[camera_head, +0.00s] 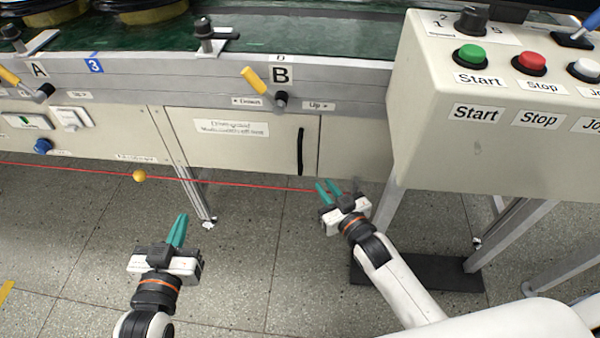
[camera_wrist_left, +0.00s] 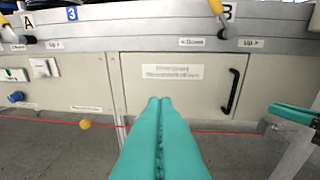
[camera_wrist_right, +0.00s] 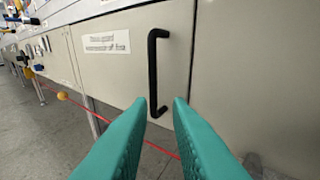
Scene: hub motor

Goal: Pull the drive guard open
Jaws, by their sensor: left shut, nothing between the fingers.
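The drive guard (camera_head: 235,150) is a beige panel with a printed label under the conveyor, and it looks shut. Its black vertical handle (camera_head: 300,151) is near its right edge. The handle also shows in the left wrist view (camera_wrist_left: 231,92) and upright in the right wrist view (camera_wrist_right: 155,73). My right gripper (camera_head: 328,189) is open and empty, below and right of the handle. In its wrist view the handle stands beyond the fingers, above the gap between them. My left gripper (camera_head: 180,231) is shut and empty, low in front of the guard and left of the handle.
A red cord (camera_head: 240,184) with a yellow ball (camera_head: 139,176) runs in front of the guard's lower edge. A control box (camera_head: 490,120) with Start and Stop buttons juts out at right. Table legs (camera_head: 195,195) stand below; the floor in front is mostly clear.

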